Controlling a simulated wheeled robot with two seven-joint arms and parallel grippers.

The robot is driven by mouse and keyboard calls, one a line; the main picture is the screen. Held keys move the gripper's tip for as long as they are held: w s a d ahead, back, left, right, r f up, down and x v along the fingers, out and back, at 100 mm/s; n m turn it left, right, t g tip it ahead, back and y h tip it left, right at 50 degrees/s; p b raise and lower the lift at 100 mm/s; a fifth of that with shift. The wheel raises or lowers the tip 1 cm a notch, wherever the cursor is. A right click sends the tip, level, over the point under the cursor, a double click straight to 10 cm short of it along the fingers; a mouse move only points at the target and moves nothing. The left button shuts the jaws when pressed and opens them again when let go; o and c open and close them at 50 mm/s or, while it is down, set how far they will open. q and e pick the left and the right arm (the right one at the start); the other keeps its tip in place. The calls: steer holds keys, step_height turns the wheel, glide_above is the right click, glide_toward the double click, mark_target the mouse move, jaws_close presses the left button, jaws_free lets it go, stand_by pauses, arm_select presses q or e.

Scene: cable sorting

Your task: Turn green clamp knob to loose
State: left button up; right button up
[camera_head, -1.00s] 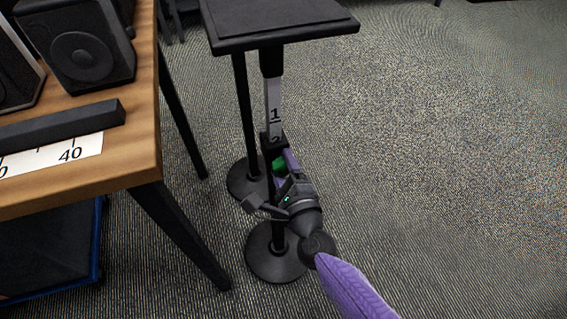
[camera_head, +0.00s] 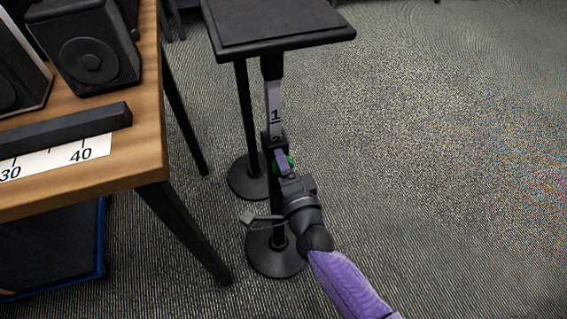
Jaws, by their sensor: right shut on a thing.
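The green clamp knob (camera_head: 290,161) sits on the black clamp collar (camera_head: 270,140) of the front speaker stand, below the numbered grey post (camera_head: 274,105). My right gripper (camera_head: 283,161) is at the knob, with its purple finger across the knob's face. It is shut on the knob. Green shows on the side of the finger, and the rest of the knob is hidden. My left gripper is not in view.
The stand has a black top plate (camera_head: 280,22) and a round black base (camera_head: 274,256). A second round base (camera_head: 248,180) stands behind it. A wooden table (camera_head: 120,168) with speakers (camera_head: 92,50) and a ruler strip (camera_head: 60,156) is at left. Carpet at right is clear.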

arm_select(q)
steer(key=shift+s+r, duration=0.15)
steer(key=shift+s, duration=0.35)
arm_select(e)
steer(key=o, duration=1.3)
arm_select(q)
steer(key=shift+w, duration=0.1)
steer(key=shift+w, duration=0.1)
arm_select(e)
steer(key=shift+s+d+p, duration=0.1)
steer(key=shift+s+p, duration=0.2)
steer(key=shift+s, duration=0.1)
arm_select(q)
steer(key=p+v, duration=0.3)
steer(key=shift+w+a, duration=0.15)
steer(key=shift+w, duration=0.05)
arm_select(e)
steer(key=v, duration=0.9)
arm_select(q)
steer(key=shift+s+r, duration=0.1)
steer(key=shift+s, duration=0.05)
